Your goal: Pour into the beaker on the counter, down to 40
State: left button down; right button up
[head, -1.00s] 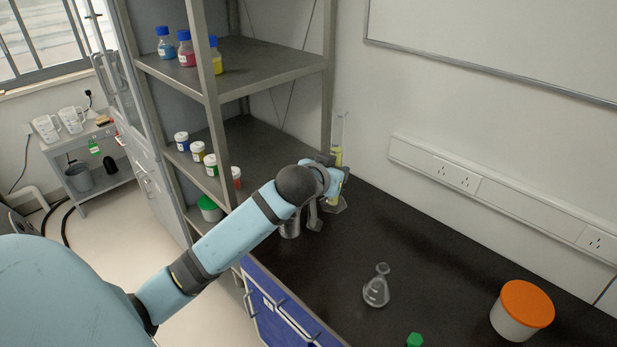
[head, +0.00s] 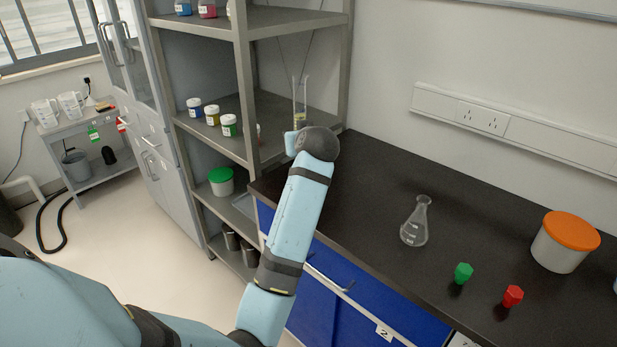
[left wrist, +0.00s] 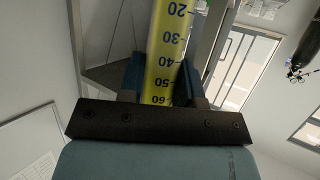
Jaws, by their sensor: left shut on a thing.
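My left gripper (left wrist: 160,80) is shut on a tall clear graduated cylinder (left wrist: 167,35) holding yellow liquid. Marks from 20 to 60 show in the left wrist view, with yellow beside all of them; the liquid surface is outside that view. In the head view the cylinder (head: 299,95) stands roughly upright near the shelf's right post, its lower part and my gripper's fingers hidden behind my wrist. A clear conical flask (head: 415,225), seemingly empty, stands on the black counter (head: 370,190), well to the right of the cylinder. I see no straight-sided beaker there.
A metal shelf (head: 300,18) with lidded jars (head: 212,115) is close to the held cylinder. Right of the flask stand a green stopper (head: 463,273), a red stopper (head: 512,295) and an orange-lidded tub (head: 566,242). The counter between shelf and flask is clear.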

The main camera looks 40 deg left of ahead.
pick_arm(q)
jog(key=w+a+f+n+g+y+b, duration=0.1)
jog(key=a+f+n+g+b, duration=0.4)
jog(key=b, duration=0.5)
jog(key=shift+f+n+g+y, duration=0.3)
jog(key=shift+f+y, duration=0.35)
jog(key=shift+y, duration=0.15)
pick_arm(e)
jog(key=shift+t+y, duration=0.3)
jog(key=shift+y, duration=0.1)
jog(key=f, duration=0.2)
jog(key=a+f, duration=0.1)
jog(key=f, duration=0.2)
jog(key=shift+a+f, duration=0.1)
jog(key=shift+f, duration=0.15)
jog(key=shift+s, duration=0.1)
